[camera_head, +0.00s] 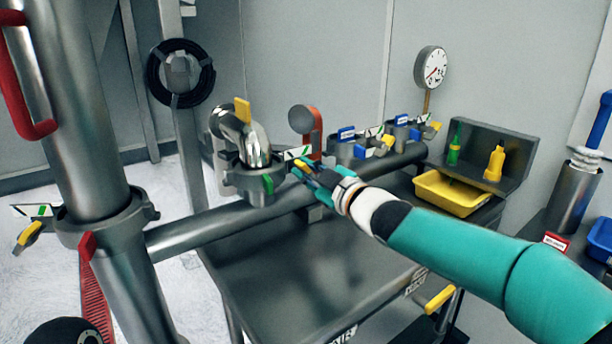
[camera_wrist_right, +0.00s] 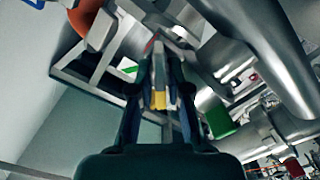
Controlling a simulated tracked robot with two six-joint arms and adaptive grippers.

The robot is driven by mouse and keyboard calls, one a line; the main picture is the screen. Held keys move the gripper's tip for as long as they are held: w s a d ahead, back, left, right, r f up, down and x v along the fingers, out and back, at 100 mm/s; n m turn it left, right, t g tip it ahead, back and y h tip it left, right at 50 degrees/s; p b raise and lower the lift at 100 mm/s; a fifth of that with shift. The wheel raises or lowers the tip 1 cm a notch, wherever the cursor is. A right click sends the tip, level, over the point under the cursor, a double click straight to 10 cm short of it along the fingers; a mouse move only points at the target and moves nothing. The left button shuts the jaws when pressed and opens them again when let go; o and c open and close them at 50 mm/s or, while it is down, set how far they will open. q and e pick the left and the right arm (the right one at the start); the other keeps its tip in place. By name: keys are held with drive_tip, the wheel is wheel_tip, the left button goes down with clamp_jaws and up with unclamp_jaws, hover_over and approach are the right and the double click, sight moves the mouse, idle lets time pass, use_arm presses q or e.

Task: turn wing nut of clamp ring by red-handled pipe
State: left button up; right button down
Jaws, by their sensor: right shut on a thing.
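A steel clamp ring (camera_head: 258,187) with a green tab sits around the joint under a shiny elbow pipe (camera_head: 255,145). An orange-red handle (camera_head: 315,125) with a grey round end stands just behind it. My right gripper (camera_head: 306,172) is at the right side of this ring, shut on its wing nut. In the right wrist view, a grey and yellow piece of the wing nut (camera_wrist_right: 158,97) shows between the fingers; the fingers hide part of it. A large pipe (camera_head: 75,120) with a red handle (camera_head: 18,90) stands at the left, with its own clamp ring (camera_head: 105,218). My left gripper is not in view.
Two more clamped ports (camera_head: 348,150) with blue and yellow parts lie behind my right arm. A yellow tray (camera_head: 452,194) and a gauge (camera_head: 431,65) are to the right. A horizontal pipe (camera_head: 200,229) crosses above the bare grey table (camera_head: 310,280).

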drive_tip(key=shift+a+f+n, duration=0.1)
drive_tip(key=shift+f+n, duration=0.05)
drive_tip(key=shift+n, duration=0.15)
drive_tip(key=c, duration=1.3)
unclamp_jaws()
drive_tip(key=shift+o, duration=0.2)
drive_tip(key=shift+s+d, duration=0.2)
drive_tip(key=v, duration=1.1)
drive_tip(key=shift+s+d, duration=0.15)
drive_tip(key=shift+s, duration=0.05)
